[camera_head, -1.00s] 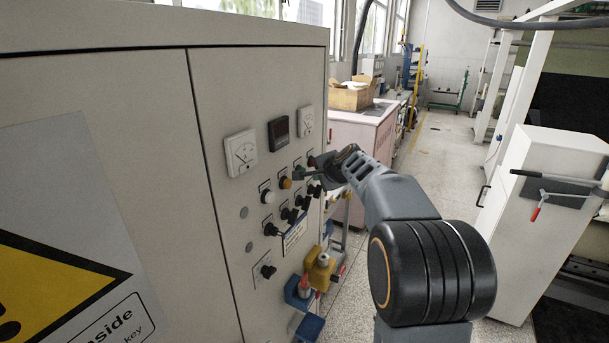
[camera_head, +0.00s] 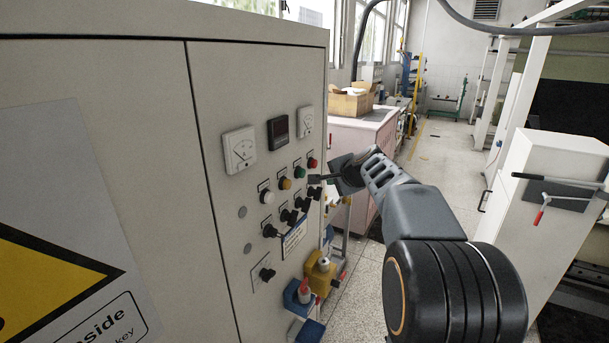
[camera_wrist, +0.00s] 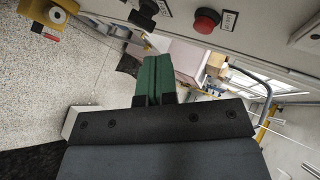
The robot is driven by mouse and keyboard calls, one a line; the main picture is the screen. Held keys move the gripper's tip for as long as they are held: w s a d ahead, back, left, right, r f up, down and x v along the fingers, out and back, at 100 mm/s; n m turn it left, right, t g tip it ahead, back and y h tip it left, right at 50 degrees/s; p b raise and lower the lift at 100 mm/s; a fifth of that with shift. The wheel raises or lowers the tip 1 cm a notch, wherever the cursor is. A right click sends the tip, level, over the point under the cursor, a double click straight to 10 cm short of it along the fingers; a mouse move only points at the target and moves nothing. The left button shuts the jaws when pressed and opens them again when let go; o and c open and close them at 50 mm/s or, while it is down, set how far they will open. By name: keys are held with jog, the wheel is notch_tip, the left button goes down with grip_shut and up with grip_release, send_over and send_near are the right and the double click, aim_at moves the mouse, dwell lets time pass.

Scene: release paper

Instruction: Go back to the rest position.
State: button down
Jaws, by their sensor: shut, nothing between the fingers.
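My gripper (camera_head: 320,179) is in front of the right part of the grey control cabinet (camera_head: 110,75), near its buttons and switches. In the wrist view, the green fingers of my gripper (camera_wrist: 153,78) are closed together with nothing between them. The red button (camera_head: 313,162) shows just above my gripper in the head view, and the red button also shows at the top of the wrist view (camera_wrist: 206,20). The green button (camera_head: 299,173) is beside it. My fingers look apart from the red button; whether they touch a black switch cannot be told.
A yellow padlock-like block (camera_head: 320,270) and a blue holder (camera_head: 298,297) stick out low on the cabinet. A pink cabinet with a cardboard box (camera_head: 350,102) stands behind. A white cabinet (camera_head: 545,195) is at right.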

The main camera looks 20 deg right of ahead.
dwell(0.3)
jog(key=s+a+f+n+g, duration=0.4)
jog(key=s+f+n+g, duration=0.15)
jog(key=s+f, duration=0.35)
jog(key=s+a+f+n, duration=0.1)
jog(key=s+a+n, duration=0.2)
jog(key=s, duration=0.3)
jog(key=s+a+f+n+g+h, duration=0.1)
jog(key=s+a+f+n, duration=0.1)
jog(key=s, duration=0.5)
jog(key=s+a+f+n, duration=0.2)
jog(key=s+a+n, duration=0.2)
jog(key=s, duration=0.2)
jog(key=shift+s+a+h, duration=0.3)
jog(key=shift+a, duration=0.05)
jog(key=shift+n+g, duration=0.25)
